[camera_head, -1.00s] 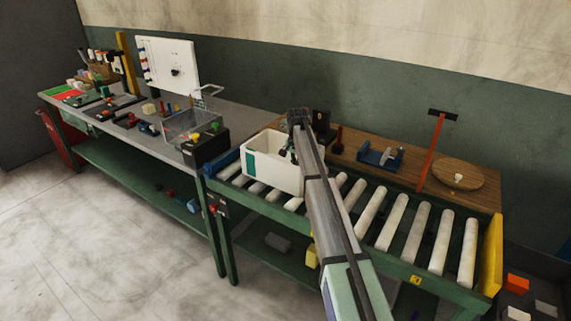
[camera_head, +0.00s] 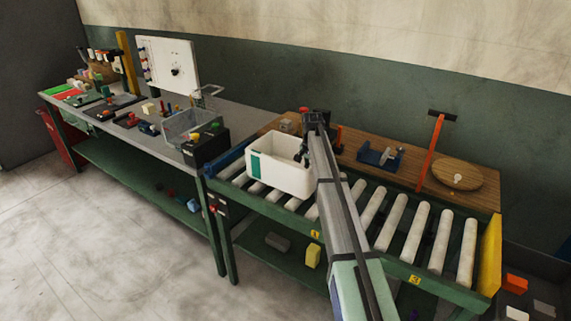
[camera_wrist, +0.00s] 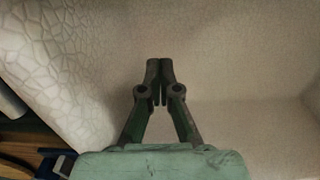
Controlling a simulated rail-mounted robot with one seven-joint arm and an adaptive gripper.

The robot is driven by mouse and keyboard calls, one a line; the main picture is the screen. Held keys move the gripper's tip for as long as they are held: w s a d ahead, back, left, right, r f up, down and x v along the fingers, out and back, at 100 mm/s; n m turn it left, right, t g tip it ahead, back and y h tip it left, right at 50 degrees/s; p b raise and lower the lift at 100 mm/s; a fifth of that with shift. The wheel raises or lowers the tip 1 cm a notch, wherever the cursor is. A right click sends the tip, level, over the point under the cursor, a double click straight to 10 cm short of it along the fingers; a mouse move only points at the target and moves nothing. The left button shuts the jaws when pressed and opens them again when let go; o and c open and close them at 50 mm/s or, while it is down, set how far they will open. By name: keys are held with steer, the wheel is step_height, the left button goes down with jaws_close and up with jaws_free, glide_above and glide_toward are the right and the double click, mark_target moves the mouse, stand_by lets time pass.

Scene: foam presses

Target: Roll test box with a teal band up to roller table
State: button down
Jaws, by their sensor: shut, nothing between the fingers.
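The white open box with a teal band (camera_head: 283,180) stands upright on the rollers at the left part of the roller table (camera_head: 365,243). Its teal band shows at the left end of its front wall. My gripper (camera_wrist: 160,68) is shut and empty. In the wrist view its fingertips are inside the box, in front of the pale inner walls (camera_wrist: 240,75); I cannot tell whether they touch. In the head view my gripper (camera_head: 303,152) is at the box's right end, partly hidden by my arm.
Bare rollers (camera_head: 410,230) lie to the right of the box, up to a yellow end plate (camera_head: 490,250). A wooden shelf behind holds a blue fixture (camera_head: 380,157), a round wooden disc (camera_head: 455,174) and a red post (camera_head: 430,153). A black-fronted clear bin (camera_head: 195,135) stands left on the grey bench.

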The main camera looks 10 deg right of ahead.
steer(key=shift+s+d, duration=1.3)
steer(key=shift+d, duration=0.2)
steer(key=shift+s+d+p, duration=0.3)
steer(key=shift+s+d, duration=1)
steer(key=shift+d, duration=0.2)
steer(key=shift+s+d+p, duration=0.3)
steer(key=shift+s+d, duration=1)
steer(key=shift+d, duration=0.25)
steer(key=shift+s+d+p, duration=0.3)
steer(key=shift+s+d, duration=1)
steer(key=shift+d, duration=0.2)
steer(key=shift+s, duration=0.1)
steer(key=shift+s+d+p, duration=0.2)
steer(key=shift+s+d, duration=1.1)
steer(key=shift+d, duration=0.2)
steer(key=shift+s+d+p, duration=0.25)
steer(key=shift+s+d, duration=1)
steer(key=shift+d, duration=0.3)
steer(key=shift+s+d+p, duration=0.2)
steer(key=shift+s+d, duration=1.1)
steer(key=shift+d, duration=0.3)
